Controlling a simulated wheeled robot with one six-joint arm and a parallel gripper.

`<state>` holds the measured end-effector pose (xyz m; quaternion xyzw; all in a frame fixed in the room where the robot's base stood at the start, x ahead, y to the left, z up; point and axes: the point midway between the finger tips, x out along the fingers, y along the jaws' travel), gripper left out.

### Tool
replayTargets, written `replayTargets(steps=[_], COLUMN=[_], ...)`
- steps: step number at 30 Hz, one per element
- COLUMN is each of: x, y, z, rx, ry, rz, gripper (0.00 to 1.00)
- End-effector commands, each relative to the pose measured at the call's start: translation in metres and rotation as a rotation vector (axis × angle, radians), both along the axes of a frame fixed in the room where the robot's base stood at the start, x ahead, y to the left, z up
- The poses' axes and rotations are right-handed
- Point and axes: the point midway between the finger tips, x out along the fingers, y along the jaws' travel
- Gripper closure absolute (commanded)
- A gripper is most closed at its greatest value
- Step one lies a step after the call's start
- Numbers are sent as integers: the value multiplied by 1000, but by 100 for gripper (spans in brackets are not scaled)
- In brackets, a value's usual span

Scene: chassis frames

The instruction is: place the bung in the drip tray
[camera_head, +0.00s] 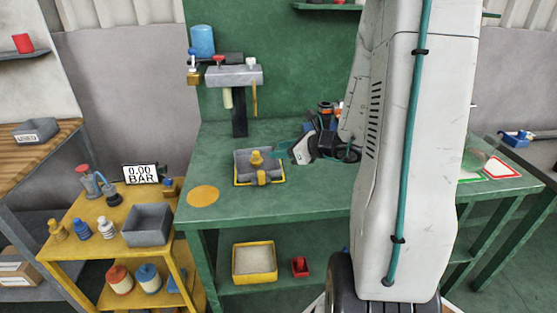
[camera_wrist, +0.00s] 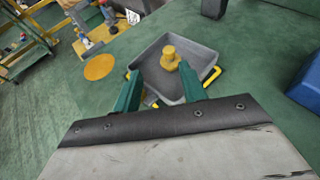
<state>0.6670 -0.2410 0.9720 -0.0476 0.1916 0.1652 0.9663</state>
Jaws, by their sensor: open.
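The yellow bung (camera_head: 257,158) stands upright inside the grey drip tray (camera_head: 241,170) on the green bench. In the wrist view the bung (camera_wrist: 170,57) rests on the floor of the tray (camera_wrist: 203,55), towards its far side. My gripper (camera_wrist: 159,68) has two green fingers, spread apart with nothing between them. They reach over the near part of the tray, with the bung just beyond the tips. In the head view my gripper (camera_head: 284,150) is just right of the tray, partly hidden by its own body. The near tray edge is partly hidden behind the fingers in the wrist view.
An orange disc (camera_head: 203,195) lies left of the tray. A yellow cart at left holds a grey bin (camera_head: 147,225) and several small coloured fittings. The bench front is clear.

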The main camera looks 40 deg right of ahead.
Motion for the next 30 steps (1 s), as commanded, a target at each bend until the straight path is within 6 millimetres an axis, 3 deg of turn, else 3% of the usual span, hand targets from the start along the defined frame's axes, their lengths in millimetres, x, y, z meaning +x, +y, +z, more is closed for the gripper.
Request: replayTargets(steps=[4,7,9,12,15,18,21,25,30], x=[-3,-25,-50,-92,-138,-180,-211,-235,-246], y=[70,137,178,220,244,249,242,226,211], z=[37,64,78,91,99,105,111,120,126], rx=[-169,-354,-496,-702,-915,-1140,-1351,-1567,-1699], ry=[-48,-99,-135,-188,-235,-271,-289,-284,-266], rz=[295,610,837,1149,1447,1721,1946,2144,2254], gripper=[58,58,58,58,58,58,58,58,58])
